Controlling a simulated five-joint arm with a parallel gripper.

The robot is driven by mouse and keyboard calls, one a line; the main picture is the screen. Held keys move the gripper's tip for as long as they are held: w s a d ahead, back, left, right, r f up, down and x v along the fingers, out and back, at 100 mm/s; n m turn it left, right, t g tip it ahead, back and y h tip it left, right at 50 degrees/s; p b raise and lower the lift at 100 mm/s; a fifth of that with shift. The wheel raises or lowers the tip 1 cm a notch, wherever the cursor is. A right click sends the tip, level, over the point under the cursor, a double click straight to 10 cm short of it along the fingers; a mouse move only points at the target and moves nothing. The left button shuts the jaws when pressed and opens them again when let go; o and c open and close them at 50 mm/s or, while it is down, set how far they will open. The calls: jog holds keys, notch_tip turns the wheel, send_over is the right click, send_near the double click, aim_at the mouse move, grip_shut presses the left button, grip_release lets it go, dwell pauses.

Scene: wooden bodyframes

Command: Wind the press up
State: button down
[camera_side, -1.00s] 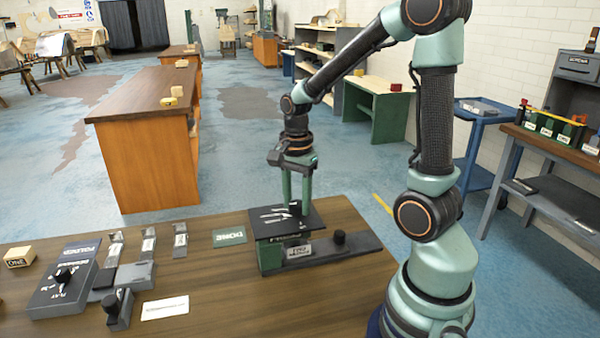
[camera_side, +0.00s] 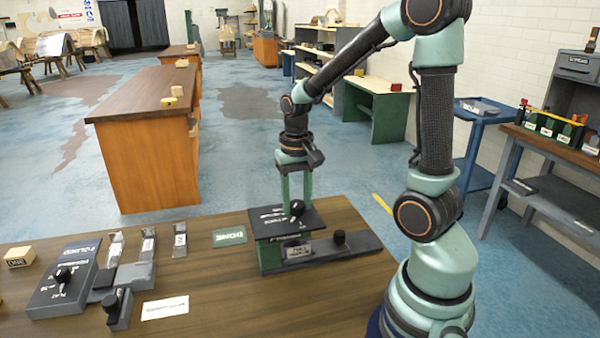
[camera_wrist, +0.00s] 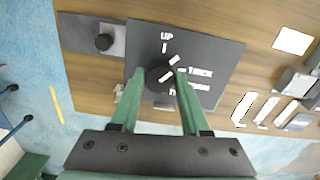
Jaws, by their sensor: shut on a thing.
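The press (camera_side: 270,255) is a dark green block with a black top plate (camera_side: 268,222) on the wooden bench. A round black knob (camera_side: 297,208) stands on the plate; it also shows in the wrist view (camera_wrist: 153,77). My gripper (camera_side: 294,200) points down from above, its green fingers on either side of the knob and shut on it. In the wrist view my fingertips (camera_wrist: 158,74) flank the knob. White lettering near it reads UP (camera_wrist: 167,36) and THICK (camera_wrist: 200,72); another label is partly hidden by a finger. I cannot tell which mark the knob points to.
A grey base with a second black knob (camera_side: 339,237) extends right of the press. A green DONE card (camera_side: 229,236) lies left of it. Further left are a dial box (camera_side: 62,285), metal pieces (camera_side: 135,275) and a white card (camera_side: 165,308).

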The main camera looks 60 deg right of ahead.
aim_at(297, 203)
jog(key=n, duration=0.4)
jog(key=shift+n, duration=1.9)
jog(key=shift+c, duration=1.9)
grip_release()
notch_tip(297, 203, up, 12)
jog(key=shift+a+r, duration=0.1)
